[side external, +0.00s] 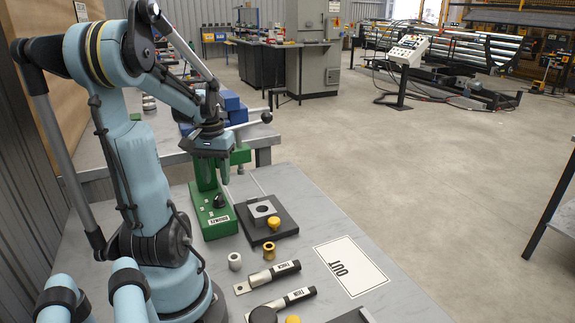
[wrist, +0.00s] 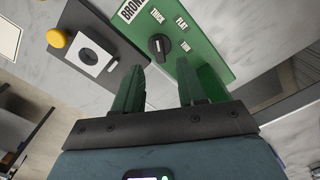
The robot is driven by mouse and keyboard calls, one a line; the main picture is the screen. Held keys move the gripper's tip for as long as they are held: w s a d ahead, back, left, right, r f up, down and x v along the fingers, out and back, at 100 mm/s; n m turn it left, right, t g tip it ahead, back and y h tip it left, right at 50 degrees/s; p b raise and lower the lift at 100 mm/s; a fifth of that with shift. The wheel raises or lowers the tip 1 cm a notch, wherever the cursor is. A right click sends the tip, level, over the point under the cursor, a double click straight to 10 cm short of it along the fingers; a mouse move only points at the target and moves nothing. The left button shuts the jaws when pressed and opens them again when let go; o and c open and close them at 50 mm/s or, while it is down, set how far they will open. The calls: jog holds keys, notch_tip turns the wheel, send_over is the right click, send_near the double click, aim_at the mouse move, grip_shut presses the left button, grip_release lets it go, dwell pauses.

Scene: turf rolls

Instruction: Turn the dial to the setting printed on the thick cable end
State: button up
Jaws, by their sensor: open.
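The dial is a black knob (wrist: 159,46) on a green box (wrist: 205,62), with THICK, FLAT and THIN printed around it. Its white mark seems to point up, toward THICK; this is small. In the side view the knob (side external: 220,201) sits on the green box (side external: 217,226). My gripper (wrist: 161,66) is open, its two green fingers apart either side of the knob and short of it in the wrist view. It hangs over the box in the side view (side external: 217,183). Two black-sleeved cable ends (side external: 270,276) (side external: 283,304) lie on the table; their white labels look like THICK and THIN.
A dark plate (side external: 283,227) with a grey holed block (side external: 263,210) and yellow knob (side external: 273,223) stands beside the box. A brass ring (side external: 269,249) and a pale ring (side external: 234,261) lie in front. An OUT card (side external: 350,266) lies at right.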

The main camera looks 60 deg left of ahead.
aim_at(219, 195)
notch_tip(219, 195, up, 7)
jog(key=shift+f, duration=0.2)
dwell(0.4)
